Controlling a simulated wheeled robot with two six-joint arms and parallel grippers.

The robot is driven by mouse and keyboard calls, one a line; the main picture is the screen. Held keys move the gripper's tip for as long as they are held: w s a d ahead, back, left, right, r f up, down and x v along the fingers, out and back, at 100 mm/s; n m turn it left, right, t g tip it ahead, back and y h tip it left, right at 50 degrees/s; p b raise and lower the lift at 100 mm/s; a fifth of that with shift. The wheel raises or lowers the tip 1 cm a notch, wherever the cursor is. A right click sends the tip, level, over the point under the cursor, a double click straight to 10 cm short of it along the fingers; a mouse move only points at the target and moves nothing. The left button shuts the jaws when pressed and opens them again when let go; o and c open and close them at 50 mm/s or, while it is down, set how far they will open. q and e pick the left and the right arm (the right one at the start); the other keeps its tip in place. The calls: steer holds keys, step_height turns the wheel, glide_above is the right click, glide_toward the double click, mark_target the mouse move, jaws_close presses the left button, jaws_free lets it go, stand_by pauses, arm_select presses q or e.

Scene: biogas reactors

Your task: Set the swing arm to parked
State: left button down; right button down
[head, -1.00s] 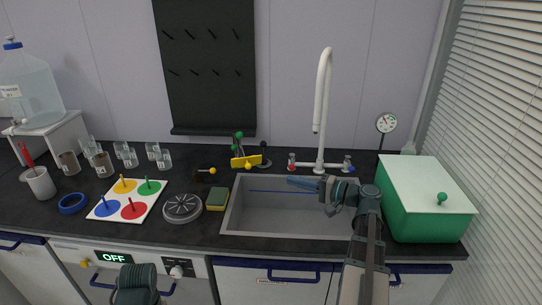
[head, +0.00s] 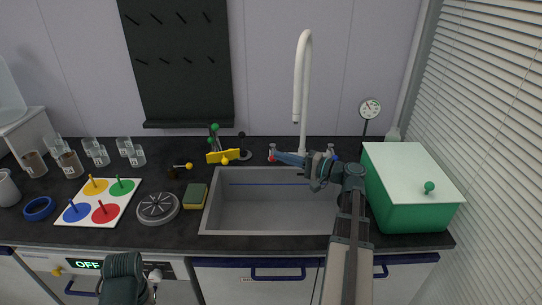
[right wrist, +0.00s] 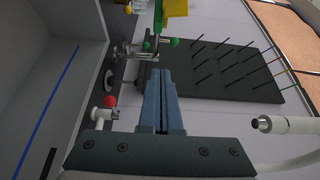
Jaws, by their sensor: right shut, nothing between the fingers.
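The task's swing arm appears to be the small fixture at the back of the counter, left of the tap. It has a yellow block (head: 222,156), green balls (head: 215,127) and a dark ball. In the right wrist view its yellow block (right wrist: 176,8) and a green ball (right wrist: 174,42) show at the top, beyond my fingertips. My right gripper (head: 277,156) is shut and empty over the back of the sink, close to the tap's red knob and right of the fixture. In the right wrist view its blue fingers (right wrist: 158,72) lie together. My left gripper's fingers are not visible.
The white tap (head: 302,90) rises behind the sink (head: 262,212), its red knob (right wrist: 110,101) near my right fingers. A green box (head: 410,200) stands right. A sponge (head: 195,196), grey disc (head: 158,208) and white board with coloured circles (head: 98,201) lie left.

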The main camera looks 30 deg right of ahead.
steer(key=w+a, duration=0.8)
steer(key=shift+w, duration=0.15)
